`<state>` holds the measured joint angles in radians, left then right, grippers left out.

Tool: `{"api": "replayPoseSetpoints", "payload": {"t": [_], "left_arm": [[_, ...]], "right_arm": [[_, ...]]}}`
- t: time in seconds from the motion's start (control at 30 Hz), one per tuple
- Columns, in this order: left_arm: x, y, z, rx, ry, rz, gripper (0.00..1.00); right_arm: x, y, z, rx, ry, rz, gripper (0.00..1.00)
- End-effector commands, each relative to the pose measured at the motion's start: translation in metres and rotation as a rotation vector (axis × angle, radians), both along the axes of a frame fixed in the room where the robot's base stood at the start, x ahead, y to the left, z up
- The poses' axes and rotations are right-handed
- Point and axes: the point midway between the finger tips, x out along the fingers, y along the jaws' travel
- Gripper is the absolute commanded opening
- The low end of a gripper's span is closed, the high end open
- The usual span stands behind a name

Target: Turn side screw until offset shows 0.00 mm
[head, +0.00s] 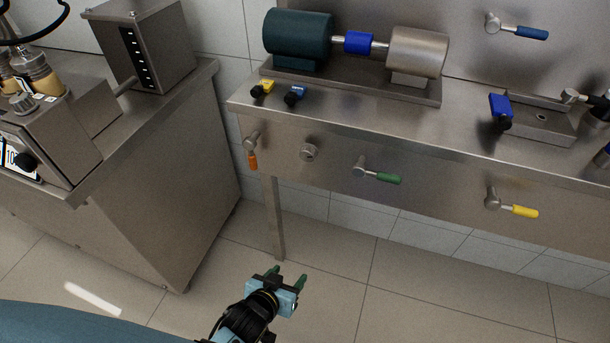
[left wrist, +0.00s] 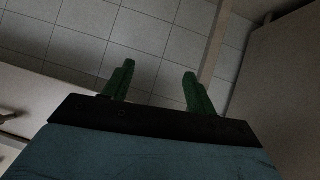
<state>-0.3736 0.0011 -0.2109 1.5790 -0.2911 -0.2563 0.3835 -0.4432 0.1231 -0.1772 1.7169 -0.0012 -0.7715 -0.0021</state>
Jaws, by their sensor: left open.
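A dark teal motor (head: 298,36) and a grey cylinder (head: 417,52) are joined by a blue coupling (head: 358,42) on a steel base on the bench. A yellow piece (head: 262,87) and a blue piece (head: 296,93), each with a black knob, sit at the base's front left. I cannot tell which part is the side screw. No readable offset value shows. My left gripper (head: 286,276) is open and empty over the floor, below and in front of the bench, apart from everything. Its green fingers also show spread in the left wrist view (left wrist: 159,72). My right gripper is out of view.
The steel bench front (head: 330,160) carries orange, green and yellow-handled levers and a round lock. A steel cabinet (head: 150,215) with a machine stands at left. A bench leg (head: 273,220) stands behind my left gripper. The floor (head: 420,290) to its right is clear.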

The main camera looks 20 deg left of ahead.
Motion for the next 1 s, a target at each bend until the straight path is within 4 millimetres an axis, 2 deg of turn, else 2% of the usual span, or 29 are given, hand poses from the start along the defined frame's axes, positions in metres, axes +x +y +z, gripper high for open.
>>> {"api": "replayPoseSetpoints", "payload": {"t": [0.03,0.1,0.2,0.3,0.43,0.53,0.67,0.87,1.0], "left_arm": [[0.016,-0.005,0.019,-0.033,-0.079,0.021,0.57],[0.033,-0.007,0.055,-0.078,-0.179,0.052,0.57],[0.048,-0.006,0.107,-0.137,-0.311,0.095,0.57],[0.053,-0.001,0.152,-0.186,-0.422,0.131,0.57],[0.053,0.007,0.194,-0.231,-0.524,0.165,0.57],[0.051,0.011,0.212,-0.251,-0.566,0.18,0.57],[0.054,0.012,0.221,-0.259,-0.586,0.185,0.57],[0.078,0.011,0.222,-0.259,-0.589,0.184,0.57],[0.101,0.011,0.221,-0.258,-0.588,0.183,0.57]], "right_arm": [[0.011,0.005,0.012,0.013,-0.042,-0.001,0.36],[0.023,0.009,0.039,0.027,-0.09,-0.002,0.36],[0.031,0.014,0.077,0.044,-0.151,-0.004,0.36],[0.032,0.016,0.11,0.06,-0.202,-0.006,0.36],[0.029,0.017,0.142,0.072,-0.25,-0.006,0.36],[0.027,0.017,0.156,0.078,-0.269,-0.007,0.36],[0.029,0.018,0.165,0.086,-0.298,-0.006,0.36],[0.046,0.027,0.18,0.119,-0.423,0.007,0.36],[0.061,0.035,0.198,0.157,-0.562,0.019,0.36]]}}
